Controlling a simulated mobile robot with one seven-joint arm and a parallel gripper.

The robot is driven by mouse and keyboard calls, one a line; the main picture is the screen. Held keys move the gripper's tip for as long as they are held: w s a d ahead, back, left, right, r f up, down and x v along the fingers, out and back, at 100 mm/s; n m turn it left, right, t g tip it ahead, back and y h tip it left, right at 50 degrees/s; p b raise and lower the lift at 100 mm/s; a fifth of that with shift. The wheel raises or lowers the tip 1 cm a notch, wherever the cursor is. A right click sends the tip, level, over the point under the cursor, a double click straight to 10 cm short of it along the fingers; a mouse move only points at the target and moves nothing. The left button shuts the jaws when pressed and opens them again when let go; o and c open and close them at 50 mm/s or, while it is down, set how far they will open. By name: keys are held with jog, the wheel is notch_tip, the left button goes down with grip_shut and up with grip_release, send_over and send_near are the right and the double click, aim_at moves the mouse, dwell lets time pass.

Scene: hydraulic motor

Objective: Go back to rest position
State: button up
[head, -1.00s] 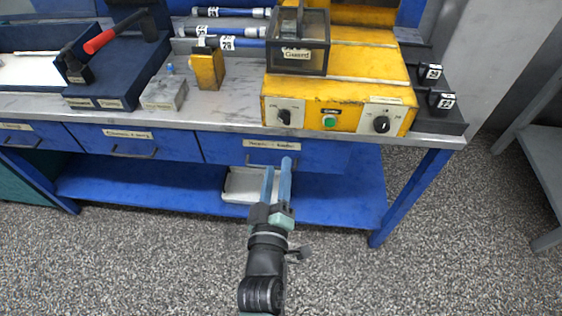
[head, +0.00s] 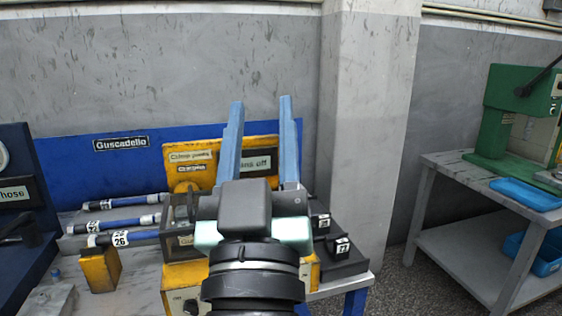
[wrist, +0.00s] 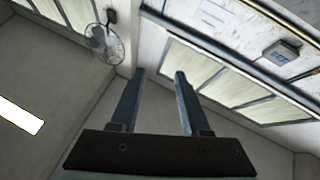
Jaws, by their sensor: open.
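My gripper (head: 260,104) is raised in the middle of the head view, its two long blue fingers apart and pointing up. It is open and nothing is between the fingers. In the wrist view my gripper (wrist: 156,76) also shows open and empty, with a wall, windows and a wall fan beyond it. In the head view it stands in front of the yellow machine (head: 190,155) on the workbench and hides much of it.
Blue hoses (head: 120,226) and a yellow block (head: 100,270) lie on the bench at left. Black blocks (head: 340,250) sit at the bench's right end. A grey side table (head: 440,165) carries a green press (head: 495,130) and a blue tray (head: 527,194). A pillar (head: 365,120) stands behind.

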jog(key=s+d+r+m+t, duration=0.2)
jog(key=s+r, duration=0.5)
jog(key=r, duration=0.2)
notch_tip(320, 180, up, 15)
jog(key=p, duration=1.4)
jog(key=shift+s+p, duration=0.4)
jog(key=shift+a, duration=0.1)
